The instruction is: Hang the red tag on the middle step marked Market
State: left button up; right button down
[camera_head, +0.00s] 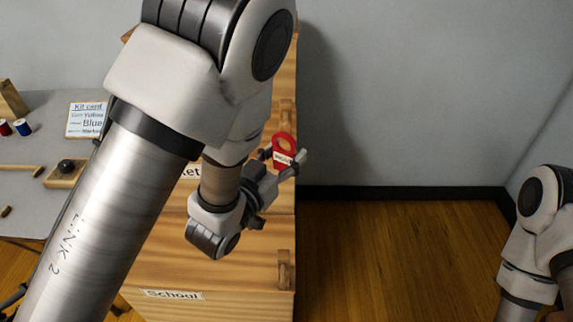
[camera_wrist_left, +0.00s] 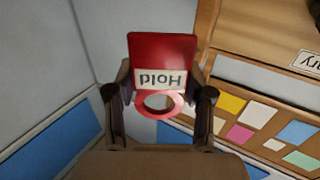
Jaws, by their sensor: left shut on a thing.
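My left gripper (camera_head: 281,163) is shut on the red tag (camera_head: 283,144), which has a round hole and a white label. In the left wrist view, the tag (camera_wrist_left: 160,55) stands between the two fingers (camera_wrist_left: 159,100), its label reading "Hold" upside down and its ring toward me. A wooden stepped stand (camera_head: 235,265) is behind and below my left arm. Its middle step has a label (camera_head: 190,172) of which only "et" shows; my arm hides the rest. The tag is in front of the stand's right edge, and I cannot tell whether it touches. My right gripper is out of view.
A lower step label reads "School" (camera_head: 172,294). Wooden pegs stick out at the stand's right edge, one low (camera_head: 285,270) and one high (camera_head: 287,112). A grey table (camera_head: 45,105) at left holds a kit card (camera_head: 87,120), spools and a wooden block. Floor (camera_head: 390,250) to the right is clear.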

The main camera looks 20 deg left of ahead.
aim_at(290, 126)
pick_arm(q)
jog(key=shift+w+a, duration=0.15)
jog(key=shift+w, duration=0.8)
jog(key=w+a, duration=0.2)
jog(key=w, duration=0.4)
jog(key=shift+f, duration=0.3)
jog(key=shift+w+a+f, duration=0.1)
jog(key=shift+w, duration=0.25)
jog(key=shift+c, duration=0.2)
jog(key=shift+w+a+f, duration=0.1)
jog(key=shift+w+a, duration=0.05)
jog(key=shift+c, duration=1.1)
jog(key=shift+o, duration=0.2)
jog(key=shift+w+a+f+b, duration=0.1)
jog(key=shift+w+f+b, duration=0.15)
jog(key=shift+b, duration=0.05)
